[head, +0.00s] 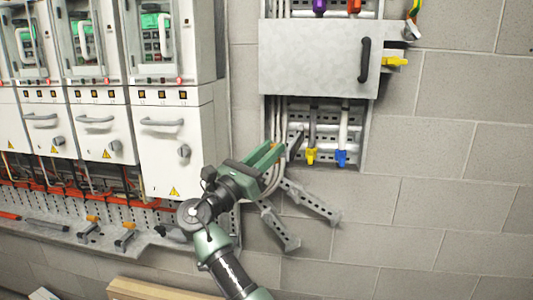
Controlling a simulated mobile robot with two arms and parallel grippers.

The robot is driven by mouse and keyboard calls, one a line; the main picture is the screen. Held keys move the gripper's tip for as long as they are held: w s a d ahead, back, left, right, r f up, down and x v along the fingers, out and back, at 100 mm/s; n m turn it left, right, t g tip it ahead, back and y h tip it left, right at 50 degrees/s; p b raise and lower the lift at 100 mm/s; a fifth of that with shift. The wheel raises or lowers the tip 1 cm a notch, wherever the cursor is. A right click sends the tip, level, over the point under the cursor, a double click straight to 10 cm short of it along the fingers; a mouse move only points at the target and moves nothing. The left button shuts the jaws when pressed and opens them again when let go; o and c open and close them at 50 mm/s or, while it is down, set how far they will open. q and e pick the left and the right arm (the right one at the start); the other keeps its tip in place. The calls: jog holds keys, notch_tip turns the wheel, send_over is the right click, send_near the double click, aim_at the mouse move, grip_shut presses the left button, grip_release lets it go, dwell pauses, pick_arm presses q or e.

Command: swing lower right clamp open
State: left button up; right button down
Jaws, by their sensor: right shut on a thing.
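My right gripper (281,150) reaches up from below, with its green fingers at the lower left of the wall cabinet. It is shut on a dark clamp part (296,142) beside the fingertips; the exact grip is partly hidden. Two grey metal bars, an upper one (312,201) and a lower one (280,226), slant down to the right below the gripper. I cannot tell which piece is the lower right clamp. Pale cables (276,180) run down behind the gripper. My left gripper is not in view.
A grey cover with a dark handle (365,60) spans the cabinet. A yellow plug (311,156) and a blue plug (341,158) hang below it. White drive units (180,150) stand left above a grey shelf (75,238) with tools. The block wall at right is clear.

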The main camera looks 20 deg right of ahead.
jog(key=shift+d+r, duration=0.25)
jog(key=shift+d, duration=0.05)
jog(key=c, duration=1.4)
grip_release()
jog(key=shift+o, duration=1)
jog(key=shift+w+d+f, duration=0.1)
jog(key=shift+w+d, duration=0.1)
jog(key=shift+d, duration=0.05)
jog(key=shift+s, duration=0.1)
jog(key=shift+f, duration=0.1)
jog(key=b+v, duration=0.3)
jog(key=v, duration=0.5)
